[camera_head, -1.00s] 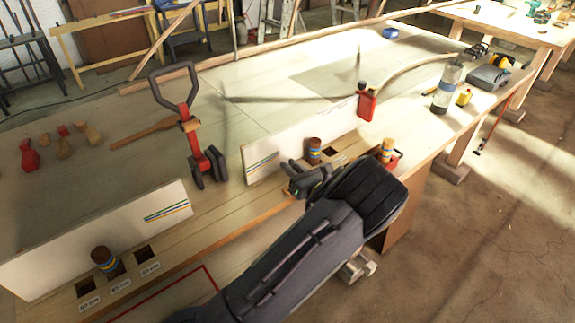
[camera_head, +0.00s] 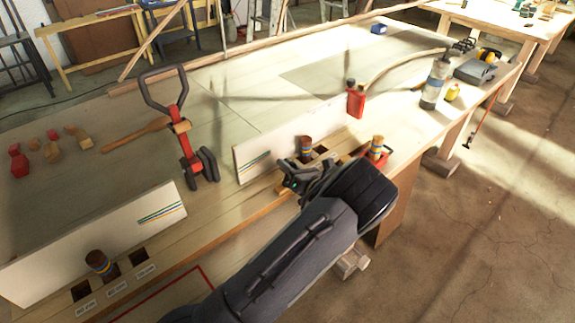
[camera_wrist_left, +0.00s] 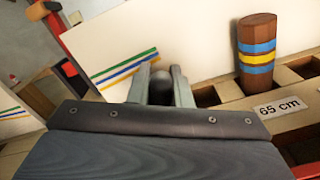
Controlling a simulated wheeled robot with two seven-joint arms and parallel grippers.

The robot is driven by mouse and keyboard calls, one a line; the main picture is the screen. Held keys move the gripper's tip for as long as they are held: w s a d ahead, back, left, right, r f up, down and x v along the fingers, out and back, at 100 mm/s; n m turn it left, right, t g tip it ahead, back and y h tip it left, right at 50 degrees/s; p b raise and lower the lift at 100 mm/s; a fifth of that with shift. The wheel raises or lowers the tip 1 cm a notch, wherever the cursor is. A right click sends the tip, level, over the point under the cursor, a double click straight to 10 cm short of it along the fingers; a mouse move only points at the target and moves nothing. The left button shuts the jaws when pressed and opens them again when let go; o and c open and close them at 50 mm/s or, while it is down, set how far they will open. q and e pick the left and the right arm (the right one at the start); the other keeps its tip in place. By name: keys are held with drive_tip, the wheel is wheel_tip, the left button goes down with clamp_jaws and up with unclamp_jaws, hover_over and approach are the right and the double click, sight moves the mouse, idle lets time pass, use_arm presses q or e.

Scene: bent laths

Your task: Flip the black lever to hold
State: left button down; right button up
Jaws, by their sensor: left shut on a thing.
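My left gripper (camera_head: 298,178) is at the front edge of the bench, just in front of a banded round peg (camera_head: 305,148). In the left wrist view its two grey fingers (camera_wrist_left: 160,88) are closed around a dark rounded thing (camera_wrist_left: 159,90), which looks like the black lever's knob. The rest of the lever is hidden behind the gripper and wrist, so its position cannot be told. The banded peg also shows in the left wrist view (camera_wrist_left: 257,50), right of the fingers, above a "65 cm" label. My right gripper is not in view.
A white board with coloured stripes (camera_head: 262,150) stands behind the gripper. A red tool with a black loop handle (camera_head: 186,140) stands to its left. A second banded peg (camera_head: 377,145) with red beneath is to the right.

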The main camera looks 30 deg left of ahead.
use_arm(q)
drive_tip(key=c, duration=1.3)
unclamp_jaws()
drive_tip(key=shift+d, duration=0.1)
drive_tip(key=b+v, duration=0.2)
drive_tip(key=v, duration=0.5)
drive_tip(key=shift+s+d, duration=0.15)
drive_tip(key=shift+d, duration=0.15)
